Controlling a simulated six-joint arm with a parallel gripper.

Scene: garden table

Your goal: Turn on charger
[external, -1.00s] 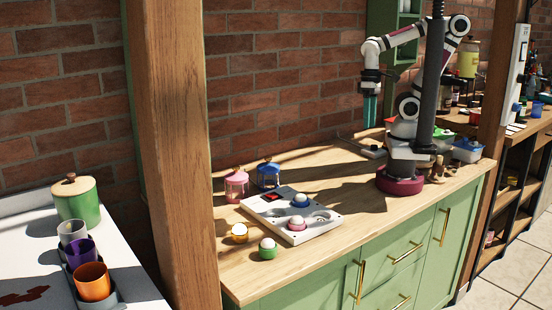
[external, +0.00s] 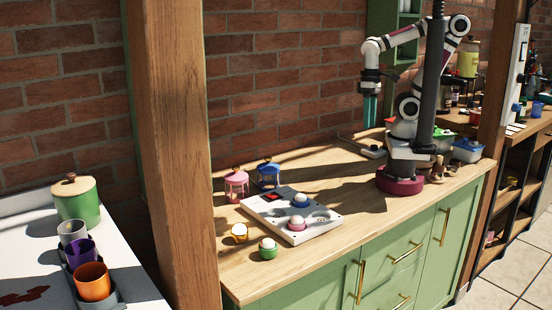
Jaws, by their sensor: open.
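A flat white charger (external: 266,209) lies on the wooden counter, left of my arm's base. It has a red part (external: 272,196) at its back left corner. A blue-based item with a white dome (external: 300,201) and a pink-based one with a white dome (external: 297,224) sit on it. An empty round recess (external: 322,214) shows at its right. My gripper (external: 370,110) points down, with teal fingers, well above the counter at the back, right of the charger. It is open, and no object shows in it.
A yellow domed item (external: 239,232) and a green one (external: 268,249) stand in front of the charger. A pink lantern (external: 236,186) and a blue lantern (external: 268,174) stand behind it. A small grey device (external: 373,151) lies below my gripper. A wooden post (external: 172,150) rises at left.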

